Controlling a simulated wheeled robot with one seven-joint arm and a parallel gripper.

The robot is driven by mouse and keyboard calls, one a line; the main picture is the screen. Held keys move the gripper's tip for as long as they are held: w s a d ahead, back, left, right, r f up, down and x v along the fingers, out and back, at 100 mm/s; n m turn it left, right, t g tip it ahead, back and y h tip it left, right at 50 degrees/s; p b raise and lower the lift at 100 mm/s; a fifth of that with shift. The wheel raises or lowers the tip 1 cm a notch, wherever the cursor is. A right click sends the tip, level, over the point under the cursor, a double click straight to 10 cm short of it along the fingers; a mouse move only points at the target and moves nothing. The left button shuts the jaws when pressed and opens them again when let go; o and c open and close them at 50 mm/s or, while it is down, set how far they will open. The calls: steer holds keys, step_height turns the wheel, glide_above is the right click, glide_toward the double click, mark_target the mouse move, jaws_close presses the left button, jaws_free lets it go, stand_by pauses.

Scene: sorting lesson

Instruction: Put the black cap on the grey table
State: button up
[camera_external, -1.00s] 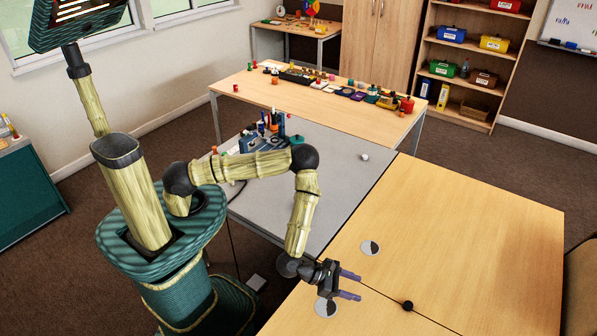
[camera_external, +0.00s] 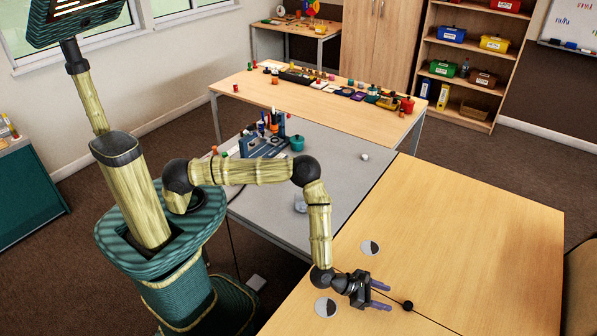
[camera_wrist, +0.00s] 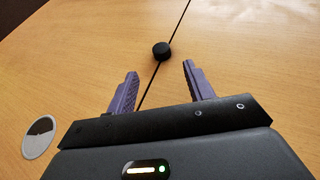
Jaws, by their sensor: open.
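The black cap (camera_external: 408,305) is a small dark round piece on the wooden table, on the dark seam line. In the wrist view the cap (camera_wrist: 161,50) lies ahead of the fingertips, between their lines and apart from both. My gripper (camera_external: 384,296) is open and empty, low over the wooden table just left of the cap. Its two purple fingers also show in the wrist view (camera_wrist: 160,68). The grey table (camera_external: 335,197) stands beyond the wooden table, to the left of it in the external view.
Two round black-and-white discs (camera_external: 370,248) (camera_external: 326,306) lie on the wooden table (camera_external: 470,220) near my arm. On the grey table are a blue rack (camera_external: 262,145), a teal pot (camera_external: 297,143), a small white piece (camera_external: 364,157) and a clear item (camera_external: 300,204). The grey table's right front is mostly clear.

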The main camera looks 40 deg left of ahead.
mark_target(406, 304)
steer(key=shift+x, duration=0.8)
steer(key=shift+d, duration=0.1)
steer(key=shift+p+x, duration=0.55)
steer(key=shift+x, duration=2)
steer(key=shift+s+r, duration=0.1)
steer(key=c, duration=1.1)
jaws_close()
